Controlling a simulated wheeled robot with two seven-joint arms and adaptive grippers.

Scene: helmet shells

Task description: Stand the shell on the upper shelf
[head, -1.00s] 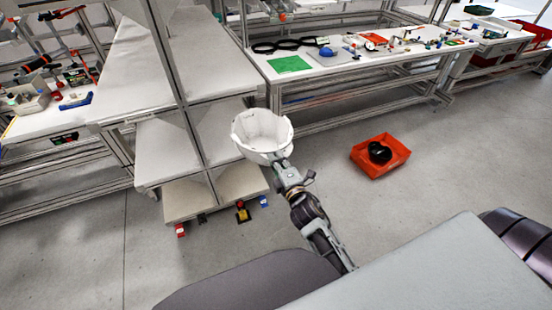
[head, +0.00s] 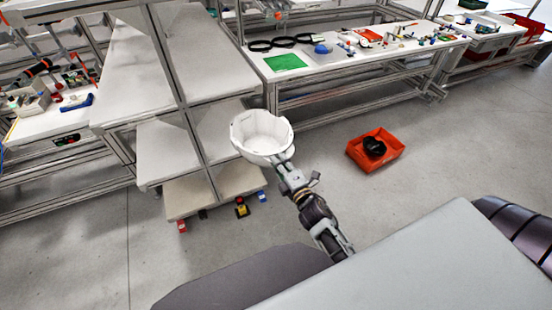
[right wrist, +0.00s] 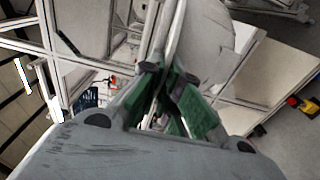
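The shell (head: 262,134) is a white, bowl-like helmet shell, held in the air with its open side up. My right gripper (head: 281,162) is shut on its near rim. In the right wrist view the green-padded fingers (right wrist: 170,98) close on the shell's thin wall, and the grey-white shell (right wrist: 205,42) fills the top middle. The rack's upper shelf (head: 205,62) is a bare, light grey board behind and left of the shell. The shell appears in front of the rack, with no visible contact. My left gripper is not in view.
The rack has lower shelves (head: 167,150) and metal posts. A red bin (head: 388,157) with a black object sits on the floor at right. A workbench with a green mat (head: 286,62) and small parts stands behind. A cluttered bench (head: 50,122) is at left.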

